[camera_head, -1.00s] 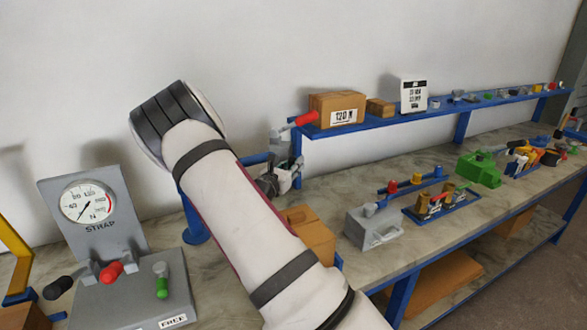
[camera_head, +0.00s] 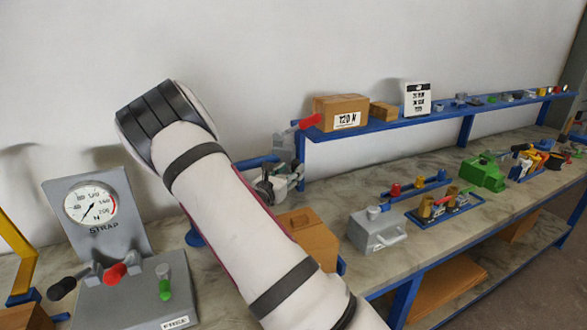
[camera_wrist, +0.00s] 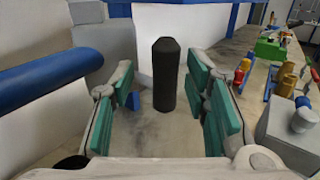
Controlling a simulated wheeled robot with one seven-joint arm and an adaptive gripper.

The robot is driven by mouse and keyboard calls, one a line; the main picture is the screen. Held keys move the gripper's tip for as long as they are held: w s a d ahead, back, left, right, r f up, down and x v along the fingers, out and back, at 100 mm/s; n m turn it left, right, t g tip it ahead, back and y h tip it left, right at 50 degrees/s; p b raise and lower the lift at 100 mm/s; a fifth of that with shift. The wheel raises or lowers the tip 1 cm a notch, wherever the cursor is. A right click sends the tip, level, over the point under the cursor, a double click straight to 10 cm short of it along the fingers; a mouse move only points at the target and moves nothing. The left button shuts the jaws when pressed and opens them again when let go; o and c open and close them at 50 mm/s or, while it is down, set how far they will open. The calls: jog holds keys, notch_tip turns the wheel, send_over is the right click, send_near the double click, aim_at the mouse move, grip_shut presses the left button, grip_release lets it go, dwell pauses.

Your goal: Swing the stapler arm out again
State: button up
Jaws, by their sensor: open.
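A blue swing arm (camera_head: 258,161) runs from a blue post (camera_head: 195,238) toward a grey tool head (camera_head: 283,146) with a red handle (camera_head: 308,122) in the head view. I take this to be the stapler arm. In the wrist view the blue bar (camera_wrist: 45,80) comes in from the left toward a grey body (camera_wrist: 103,45). An upright black grip (camera_wrist: 165,75) stands between the fingers of my gripper (camera_wrist: 165,108). The fingers are open, with a gap on each side of the grip. In the head view my gripper (camera_head: 280,184) is partly hidden behind my forearm.
A grey strap stand (camera_head: 100,225) with a dial, black, red and green levers is at left. A cardboard box (camera_head: 308,240), grey box (camera_head: 376,230) and green tool (camera_head: 483,174) stand on the bench. A blue shelf (camera_head: 390,124) runs behind.

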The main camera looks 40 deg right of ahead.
jog(key=v, duration=0.9)
jog(key=shift+w, duration=0.1)
jog(key=s+a+r+m+g+y, duration=0.2)
jog(key=s+r+m+g+y, duration=0.15)
jog(key=s+m, duration=0.45)
jog(key=s+a+r+m+g+y, duration=0.2)
jog(key=s+r+m+g+y, duration=0.15)
jog(key=s+m, duration=0.45)
jog(key=s+a+r+m+t+y, duration=0.2)
jog(key=s+a+r+y, duration=0.1)
jog(key=a, duration=0.4)
jog(key=s+a+r+m+t+y, duration=0.2)
jog(key=s+a+y, duration=0.1)
jog(key=s+a, duration=0.3)
jog(key=s+a+r+m+t+y, duration=0.2)
jog(key=s+a+r+y, duration=0.1)
jog(key=s+a, duration=0.2)
jog(key=a, duration=0.2)
jog(key=shift+a+r+y, duration=0.3)
jog(key=shift+y, duration=0.1)
dwell(0.4)
